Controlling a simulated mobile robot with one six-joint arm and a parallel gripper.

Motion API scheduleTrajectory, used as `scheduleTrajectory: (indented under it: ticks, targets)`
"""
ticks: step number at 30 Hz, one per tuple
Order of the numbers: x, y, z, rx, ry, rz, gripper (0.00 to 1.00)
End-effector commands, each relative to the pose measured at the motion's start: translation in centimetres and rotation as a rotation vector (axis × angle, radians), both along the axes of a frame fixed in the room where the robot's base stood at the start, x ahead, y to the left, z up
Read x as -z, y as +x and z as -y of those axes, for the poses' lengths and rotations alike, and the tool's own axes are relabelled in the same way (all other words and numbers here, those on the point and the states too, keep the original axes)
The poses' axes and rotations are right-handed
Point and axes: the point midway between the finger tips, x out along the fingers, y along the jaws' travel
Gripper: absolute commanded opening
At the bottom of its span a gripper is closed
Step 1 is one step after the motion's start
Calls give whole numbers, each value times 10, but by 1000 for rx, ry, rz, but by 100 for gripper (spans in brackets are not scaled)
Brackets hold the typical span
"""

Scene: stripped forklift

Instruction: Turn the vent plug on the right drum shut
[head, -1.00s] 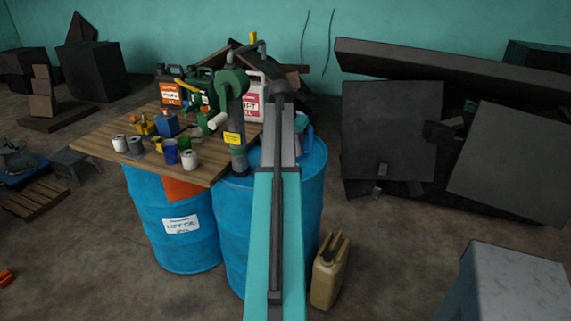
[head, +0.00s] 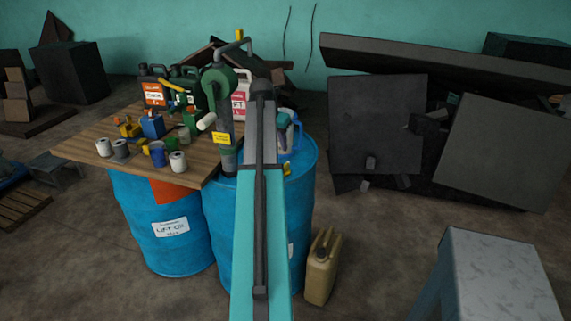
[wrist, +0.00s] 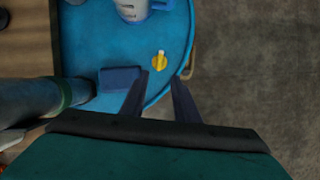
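The right drum (head: 305,172) is blue and stands beside the left drum, largely behind my arm in the head view. Its blue top (wrist: 90,38) fills the upper left of the wrist view. The small yellow vent plug (wrist: 159,60) sits on that top near the right rim; a bit of yellow also shows in the head view (head: 287,169). My gripper (wrist: 161,76) is open and empty. Its two dark fingers point at the plug, with the tips just short of it in the picture. The height between them cannot be told.
A white and blue jug (wrist: 140,8) stands on the same drum top. A green and grey pump (head: 218,95) rises to the left. A wooden board (head: 90,150) with cans and bottles covers the left drum (head: 165,245). A tan jerrycan (head: 321,270) stands on the floor.

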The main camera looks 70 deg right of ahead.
Motion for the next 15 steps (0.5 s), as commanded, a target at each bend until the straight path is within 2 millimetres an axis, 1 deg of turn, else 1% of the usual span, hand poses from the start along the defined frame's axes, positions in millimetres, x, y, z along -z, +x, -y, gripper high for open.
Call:
scheduleTrajectory:
  ticks: [8, 15]
  targets:
    - [25, -3, 11, 3, 2, -1, 28]
    - [51, -4, 22, 3, 2, -1, 28]
